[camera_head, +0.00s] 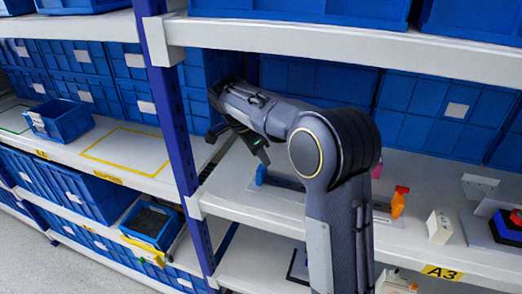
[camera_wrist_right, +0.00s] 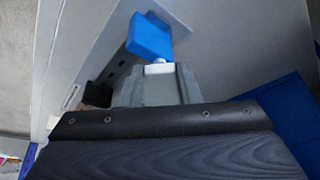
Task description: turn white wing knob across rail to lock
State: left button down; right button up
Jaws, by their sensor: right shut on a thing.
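A grey strip (camera_head: 288,184), likely the rail, runs right from the blue knob. My left gripper is not in view.
An orange knob (camera_head: 398,201) and a white block (camera_head: 439,226) stand farther right on the shelf. A blue upright post (camera_head: 177,120) is close left of my gripper. Blue bins (camera_head: 315,79) line the back, and a shelf board (camera_head: 290,40) hangs above.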

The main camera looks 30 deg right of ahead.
jog(key=m+p, duration=0.1)
jog(key=m, duration=0.1)
jog(key=m+g+p, duration=0.1)
jog(key=m, duration=0.1)
jog(key=shift+w+d+r+m+g+y+p, duration=0.1)
jog(key=shift+w+r+m+g+y+p, duration=0.1)
jog(key=shift+m+g+y+p, duration=0.15)
jog(key=m+g+y+p, duration=0.1)
jog(key=m+p, duration=0.1)
jog(key=m, duration=0.2)
jog(key=shift+w+d+f+p, duration=0.1)
jog(key=shift+p, duration=0.25)
jog(key=shift+m+g, duration=0.25)
jog(key=o, duration=1)
jog(key=v, duration=0.7)
jog(key=shift+w+r, duration=0.1)
jog(key=shift+r, duration=0.25)
